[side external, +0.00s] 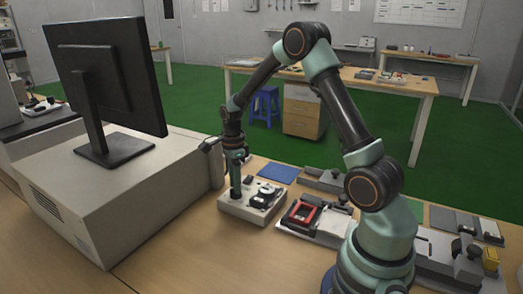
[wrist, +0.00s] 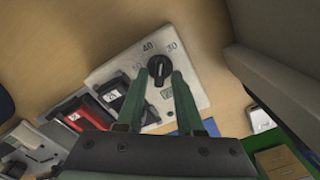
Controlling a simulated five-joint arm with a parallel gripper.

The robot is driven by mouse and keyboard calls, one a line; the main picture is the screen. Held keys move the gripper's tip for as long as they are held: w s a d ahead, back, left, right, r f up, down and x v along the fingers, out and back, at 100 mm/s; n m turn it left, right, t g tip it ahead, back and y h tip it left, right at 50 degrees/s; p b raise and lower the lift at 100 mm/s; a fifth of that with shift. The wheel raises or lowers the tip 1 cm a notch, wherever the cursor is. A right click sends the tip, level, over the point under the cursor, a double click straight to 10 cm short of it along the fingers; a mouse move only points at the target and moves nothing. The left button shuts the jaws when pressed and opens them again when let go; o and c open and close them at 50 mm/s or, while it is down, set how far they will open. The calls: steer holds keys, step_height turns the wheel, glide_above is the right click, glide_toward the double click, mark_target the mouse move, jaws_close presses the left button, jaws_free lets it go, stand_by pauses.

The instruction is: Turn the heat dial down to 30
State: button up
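The heat dial is a round black knob (wrist: 159,70) on a pale control panel (wrist: 193,57), with the numbers 50, 40 and 30 printed around its upper side in the wrist view. Its pointer setting is too small to read surely. My gripper (wrist: 162,74) has its two green fingers apart, one on each side of the knob; I cannot tell whether they touch it. In the side external view, my gripper (side external: 235,194) points down at the left part of the panel (side external: 263,215), and hides the knob.
A black device (side external: 265,197) sits on the panel beside my gripper. A red-framed device (side external: 301,213) stands to the right. A large beige cabinet (side external: 130,200) with a monitor (side external: 110,80) is close on the left. A blue mat (side external: 279,173) lies behind. The front tabletop is clear.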

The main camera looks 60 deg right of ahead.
steer(key=shift+r, duration=1.9)
steer(key=shift+r, duration=1.6)
steer(key=shift+f, duration=3.85)
jaws_close()
